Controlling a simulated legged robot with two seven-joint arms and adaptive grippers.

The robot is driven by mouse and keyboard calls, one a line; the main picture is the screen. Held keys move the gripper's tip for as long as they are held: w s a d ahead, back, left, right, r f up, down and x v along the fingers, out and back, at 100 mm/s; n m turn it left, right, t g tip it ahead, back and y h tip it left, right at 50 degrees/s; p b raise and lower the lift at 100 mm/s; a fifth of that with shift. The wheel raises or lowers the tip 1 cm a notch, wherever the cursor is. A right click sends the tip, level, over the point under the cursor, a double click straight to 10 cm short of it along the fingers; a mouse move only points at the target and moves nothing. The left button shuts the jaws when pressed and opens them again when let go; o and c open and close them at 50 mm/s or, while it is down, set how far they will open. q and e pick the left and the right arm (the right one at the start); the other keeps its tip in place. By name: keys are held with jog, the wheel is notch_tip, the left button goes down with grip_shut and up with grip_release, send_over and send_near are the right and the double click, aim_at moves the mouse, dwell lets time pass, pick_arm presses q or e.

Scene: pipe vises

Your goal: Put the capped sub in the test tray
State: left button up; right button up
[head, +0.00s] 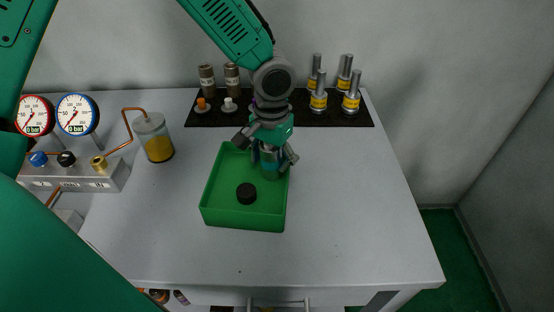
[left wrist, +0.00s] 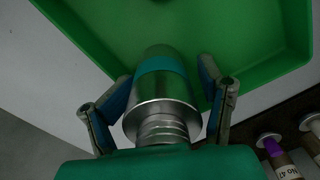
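The green test tray (head: 222,215) stands on the table. A metal sub with a teal band (left wrist: 162,85) is inside the tray at its back right; in the head view its lower part (head: 270,168) shows below my gripper. Its threaded end points toward the left wrist camera, and its far end is hidden. My left gripper (head: 268,158) is above the tray's back right. Its fingers are spread on either side of the sub, with a gap at least on the right in the wrist view. My right gripper is not in view.
A dark mat (head: 325,113) at the back holds several metal cylinders with yellow labels (head: 319,100), brown bottles and small plugs. Two gauges (head: 75,114), a valve block (head: 85,177) and a jar (head: 153,138) stand at the left. The table's right side is clear.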

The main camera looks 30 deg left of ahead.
pick_arm(q)
jog(key=r, duration=0.7)
jog(key=r+p, duration=0.1)
jog(key=r, duration=0.3)
jog(key=shift+w+r, duration=0.25)
jog(key=shift+d+r, duration=0.1)
jog(key=shift+r, duration=0.2)
jog(key=shift+a+f, duration=0.1)
jog(key=shift+a, duration=0.35)
